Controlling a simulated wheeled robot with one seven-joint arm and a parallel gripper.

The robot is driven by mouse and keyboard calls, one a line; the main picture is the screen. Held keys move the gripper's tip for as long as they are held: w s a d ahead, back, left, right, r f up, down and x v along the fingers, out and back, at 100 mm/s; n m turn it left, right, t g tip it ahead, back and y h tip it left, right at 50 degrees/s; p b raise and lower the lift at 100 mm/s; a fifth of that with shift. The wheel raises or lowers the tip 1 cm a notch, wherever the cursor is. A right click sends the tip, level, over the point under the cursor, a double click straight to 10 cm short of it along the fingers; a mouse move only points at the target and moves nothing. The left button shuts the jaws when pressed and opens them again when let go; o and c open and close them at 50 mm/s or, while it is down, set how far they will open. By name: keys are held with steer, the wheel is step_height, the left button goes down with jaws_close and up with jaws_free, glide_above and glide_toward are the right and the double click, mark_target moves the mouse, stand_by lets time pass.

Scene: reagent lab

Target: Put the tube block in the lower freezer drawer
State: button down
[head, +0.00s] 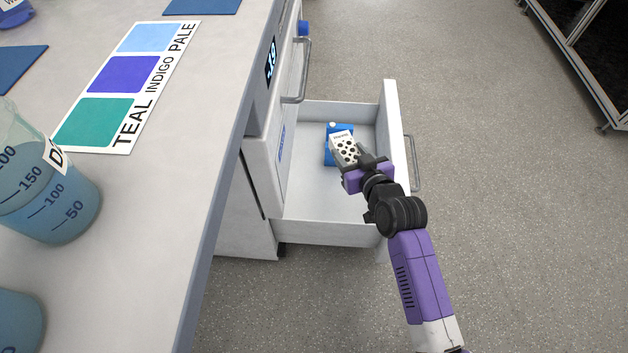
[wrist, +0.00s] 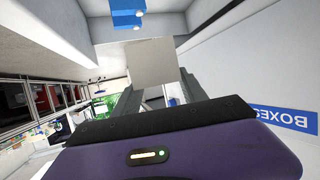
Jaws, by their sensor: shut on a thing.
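The tube block (head: 345,149) is a small white block with dark round holes in its top. My gripper (head: 358,162) is shut on it and holds it over the open lower freezer drawer (head: 330,233), tilted. In the wrist view the block (wrist: 153,63) shows as a plain pale face between the fingers of my gripper (wrist: 155,92). The drawer is white, pulled out, with a grey handle on its front. I cannot tell whether the block touches the drawer floor.
A blue thing (head: 334,130) stands in the drawer just behind the block; blue also shows in the wrist view (wrist: 127,14). The drawer floor nearer the front is bare. The bench (head: 190,190) at left holds beakers (head: 50,190) and a colour card (head: 125,85).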

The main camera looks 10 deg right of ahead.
steer(key=shift+w+f+b, duration=0.35)
steer(key=shift+f+b, duration=0.1)
steer(key=shift+f, duration=0.35)
step_height(320, 180, down, 20)
steer(key=b, duration=1)
steer(key=shift+b, duration=0.35)
steer(key=shift+f+b, duration=0.35)
steer(key=shift+b, duration=0.05)
steer(key=shift+f, duration=0.1)
